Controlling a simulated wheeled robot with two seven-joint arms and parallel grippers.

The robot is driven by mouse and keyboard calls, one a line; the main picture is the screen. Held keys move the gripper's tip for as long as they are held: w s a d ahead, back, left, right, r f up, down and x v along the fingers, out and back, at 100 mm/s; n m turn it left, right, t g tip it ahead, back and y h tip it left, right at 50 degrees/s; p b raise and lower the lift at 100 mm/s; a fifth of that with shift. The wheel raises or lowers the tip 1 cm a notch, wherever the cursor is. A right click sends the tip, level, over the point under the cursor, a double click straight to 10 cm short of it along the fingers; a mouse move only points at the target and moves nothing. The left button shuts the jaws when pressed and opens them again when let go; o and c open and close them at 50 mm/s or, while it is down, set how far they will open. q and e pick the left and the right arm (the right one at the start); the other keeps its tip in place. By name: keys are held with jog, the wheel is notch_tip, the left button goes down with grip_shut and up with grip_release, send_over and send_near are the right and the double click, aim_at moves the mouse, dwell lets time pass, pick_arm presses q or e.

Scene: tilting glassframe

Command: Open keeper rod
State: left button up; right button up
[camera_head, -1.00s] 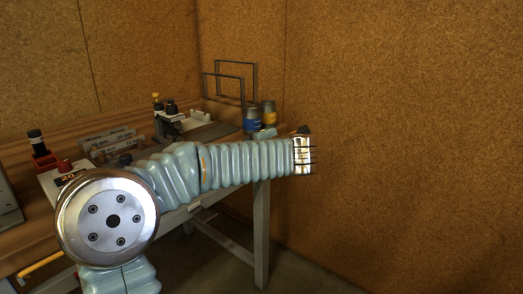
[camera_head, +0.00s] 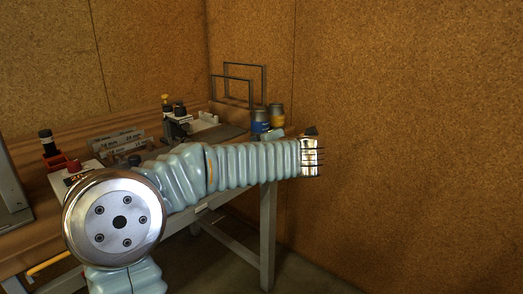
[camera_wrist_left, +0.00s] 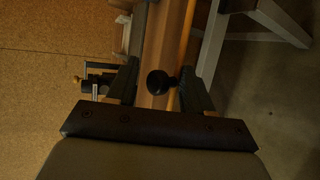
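In the left wrist view, a round black knob (camera_wrist_left: 160,82) shows between the two dark fingers of my left gripper (camera_wrist_left: 171,62). The fingers stand apart, with a gap visible on both sides of the knob. I cannot tell whether the knob belongs to the keeper rod; no rod shows clearly. In the head view, my left arm reaches across from the left in front of the bench; its gripper is mostly hidden behind the wrist. My right gripper is not in view.
The wooden bench (camera_head: 96,133) carries a grey divided box (camera_head: 113,145), a red holder with a black-topped bottle (camera_head: 50,150), blue and yellow cans (camera_head: 260,122) and thin upright metal frames (camera_head: 259,83). A cork wall (camera_head: 410,120) closes the right; floor shows below the bench.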

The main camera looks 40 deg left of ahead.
pick_arm(q)
jog(key=shift+d, duration=0.15)
jog(key=v, duration=1.3)
jog(key=shift+s+d+r+b, duration=0.15)
jog(key=shift+s+d+b, duration=0.05)
jog(key=shift+s+b, duration=0.15)
jog(key=shift+w, duration=0.1)
